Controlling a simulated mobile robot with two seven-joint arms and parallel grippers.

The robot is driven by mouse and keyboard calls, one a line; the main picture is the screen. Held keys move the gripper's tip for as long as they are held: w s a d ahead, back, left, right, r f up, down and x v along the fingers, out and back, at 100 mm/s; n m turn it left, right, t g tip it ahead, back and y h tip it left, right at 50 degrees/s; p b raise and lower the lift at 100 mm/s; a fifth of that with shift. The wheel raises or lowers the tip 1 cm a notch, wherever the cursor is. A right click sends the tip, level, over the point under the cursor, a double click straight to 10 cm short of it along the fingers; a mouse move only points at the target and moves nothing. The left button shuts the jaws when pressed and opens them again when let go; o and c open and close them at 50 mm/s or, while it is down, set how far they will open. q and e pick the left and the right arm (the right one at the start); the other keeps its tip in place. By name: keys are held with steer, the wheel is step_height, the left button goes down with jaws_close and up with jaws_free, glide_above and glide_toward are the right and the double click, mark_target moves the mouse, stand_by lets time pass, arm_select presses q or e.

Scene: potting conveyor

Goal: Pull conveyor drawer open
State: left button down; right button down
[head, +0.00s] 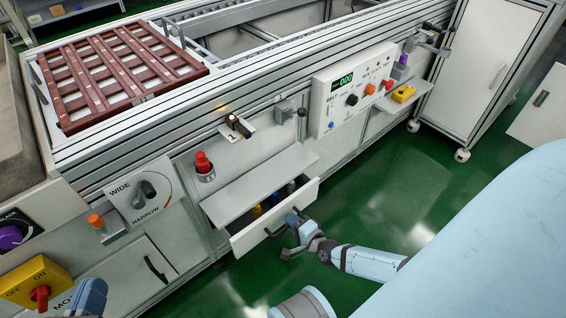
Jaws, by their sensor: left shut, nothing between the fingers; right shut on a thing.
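The conveyor drawer (266,238) is a white box in the conveyor's side. It stands partly pulled out, with its inside showing behind the front panel. Its dark handle (272,232) is on the front. My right gripper (294,226) is at the handle, shut on it, and partly hides it. My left gripper (88,297) is low at the bottom left edge, only partly in view, apart from the drawer, shut and empty.
A grey sloped panel (250,182) overhangs the drawer. Small yellow and blue items lie inside it. A red button (203,162), a control box (345,95) and a yellow switch box (32,283) sit along the conveyor. Green floor (400,190) is clear in front.

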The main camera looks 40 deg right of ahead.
arm_select(q)
steer(key=shift+s+d+r+n+p, duration=0.15)
steer(key=shift+s+r+n+p, duration=0.2)
steer(key=shift+p, duration=0.1)
arm_select(e)
steer(key=f+v, duration=0.1)
steer(key=v, duration=0.5)
steer(key=shift+s+f, duration=0.1)
steer(key=c, duration=1.2)
jaws_free()
steer(key=shift+o, duration=0.2)
